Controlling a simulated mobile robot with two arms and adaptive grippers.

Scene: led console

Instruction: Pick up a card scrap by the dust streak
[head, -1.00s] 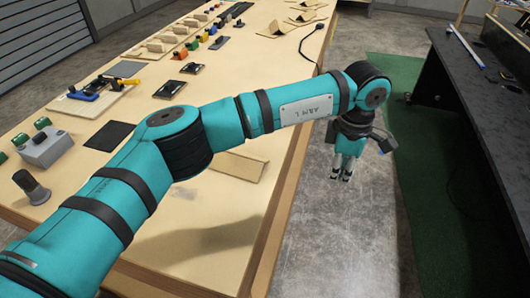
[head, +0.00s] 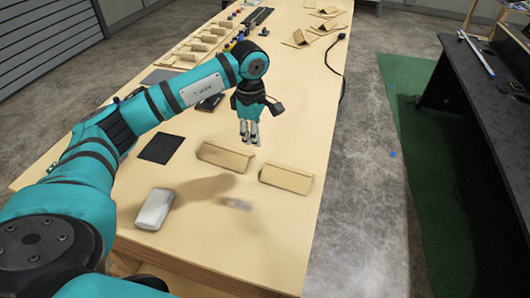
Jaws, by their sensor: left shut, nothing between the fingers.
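My left gripper (head: 249,139) is shut and empty, pointing down over the table. In the picture it is just above and between two folded tan card pieces, one on the left (head: 225,157) and one on the right (head: 286,179). A faint grey smudge, perhaps the dust streak (head: 237,204), lies on the bare tabletop nearer to me. I cannot make out a separate card scrap beside it. My right gripper is not in view.
The long wooden table (head: 260,250) has clear room at its near end. A silver-white box (head: 154,209) and a dark flat pad (head: 161,148) lie to the left. More folded card pieces stand farther back. A small blue piece (head: 392,154) lies on the floor.

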